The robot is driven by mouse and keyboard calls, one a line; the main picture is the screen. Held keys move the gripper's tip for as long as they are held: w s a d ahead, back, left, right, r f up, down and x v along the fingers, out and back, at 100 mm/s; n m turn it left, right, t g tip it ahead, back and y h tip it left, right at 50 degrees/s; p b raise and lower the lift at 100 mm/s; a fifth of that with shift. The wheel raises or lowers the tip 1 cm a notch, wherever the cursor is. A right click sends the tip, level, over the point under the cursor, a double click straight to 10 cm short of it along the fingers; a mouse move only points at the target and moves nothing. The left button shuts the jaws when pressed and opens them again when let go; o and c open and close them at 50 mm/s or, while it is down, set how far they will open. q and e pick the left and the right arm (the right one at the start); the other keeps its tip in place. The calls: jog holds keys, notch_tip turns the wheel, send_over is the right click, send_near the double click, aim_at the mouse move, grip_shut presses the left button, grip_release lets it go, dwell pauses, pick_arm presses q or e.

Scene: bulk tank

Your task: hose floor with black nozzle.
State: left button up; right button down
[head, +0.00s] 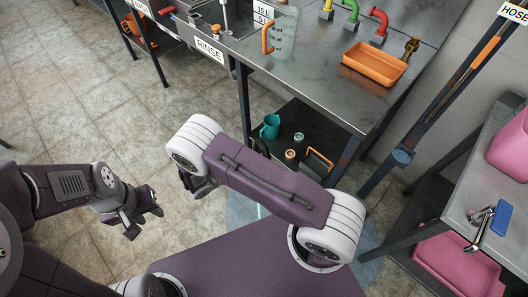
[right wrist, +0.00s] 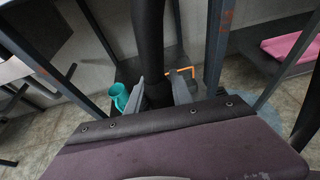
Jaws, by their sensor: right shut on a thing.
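In the right wrist view, my right gripper (right wrist: 158,88) has its two grey fingers on either side of a long black piece, the black nozzle (right wrist: 150,40), and is shut on it. The nozzle runs up out of the top of that view, and its tip cannot be made out. In the head view the right gripper (head: 197,184) is mostly hidden behind my own arm, and the nozzle is not clear there. My left gripper (head: 143,213) is open and empty above the floor. The tiled beige floor (head: 75,110) spreads across the left.
A steel bench with a RINSE sign (head: 209,51) holds a clear jug (head: 284,38) and an orange tray (head: 374,64). A teal jug (head: 270,127) stands on its lower shelf. A right-hand rack bears pink tubs (head: 458,265) and a blue-handled tool (head: 501,218). Floor at left is free.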

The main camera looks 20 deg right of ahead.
jog(key=a, duration=0.1)
jog(key=s+a, duration=0.1)
jog(key=a, duration=0.1)
jog(key=shift+s+a, duration=0.3)
jog(key=shift+a, duration=0.05)
jog(key=shift+s, duration=0.1)
dwell(1.3)
jog(key=shift+s+d+p, duration=0.4)
jog(key=shift+s, duration=0.45)
dwell(0.8)
jog(key=shift+s+d+p, duration=0.25)
jog(key=shift+s, duration=0.25)
jog(key=shift+s+d+p, duration=0.2)
jog(key=shift+s+p, duration=0.05)
jog(key=shift+s, duration=0.25)
jog(key=shift+w, duration=0.1)
dwell(0.7)
